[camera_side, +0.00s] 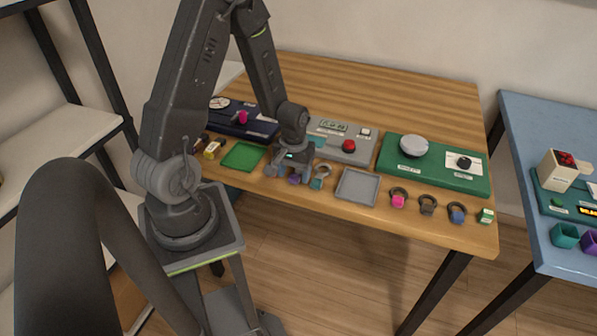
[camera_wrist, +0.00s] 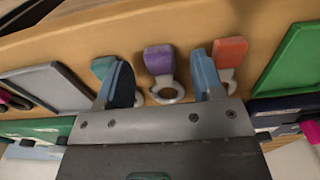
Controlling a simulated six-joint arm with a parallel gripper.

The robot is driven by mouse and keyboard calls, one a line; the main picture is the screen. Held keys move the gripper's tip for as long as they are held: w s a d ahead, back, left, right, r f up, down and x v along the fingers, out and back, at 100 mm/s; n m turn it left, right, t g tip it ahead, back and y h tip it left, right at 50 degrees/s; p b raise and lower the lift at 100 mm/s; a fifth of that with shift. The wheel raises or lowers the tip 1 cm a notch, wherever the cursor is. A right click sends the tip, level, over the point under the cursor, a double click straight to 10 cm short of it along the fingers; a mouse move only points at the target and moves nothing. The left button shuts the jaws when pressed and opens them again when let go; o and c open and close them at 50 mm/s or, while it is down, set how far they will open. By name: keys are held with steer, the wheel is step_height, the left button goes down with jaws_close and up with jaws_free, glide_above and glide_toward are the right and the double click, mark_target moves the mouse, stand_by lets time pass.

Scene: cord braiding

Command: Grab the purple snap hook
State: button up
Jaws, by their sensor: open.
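The purple snap hook (camera_wrist: 158,61) lies on the wooden table, its purple block toward the top of the wrist view and its pale ring toward my gripper. My gripper (camera_wrist: 161,72) is open, with one blue-grey finger on each side of the purple hook and nothing held. In the side view my gripper (camera_side: 293,172) is low over the table's front edge, and the purple hook (camera_side: 294,180) shows just below it. Whether the fingers touch the hook cannot be told.
A teal hook (camera_wrist: 103,66) lies close by the left finger and an orange-red hook (camera_wrist: 230,52) by the right finger. A grey tray (camera_side: 357,187) and a green tray (camera_side: 243,156) flank the row. More hooks, including a pink one (camera_side: 398,201), lie farther right.

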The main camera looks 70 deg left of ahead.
steer(key=shift+f, duration=0.7)
steer(key=shift+c, duration=0.3)
steer(key=c, duration=0.9)
steer(key=shift+r, duration=0.15)
steer(key=shift+c, duration=0.2)
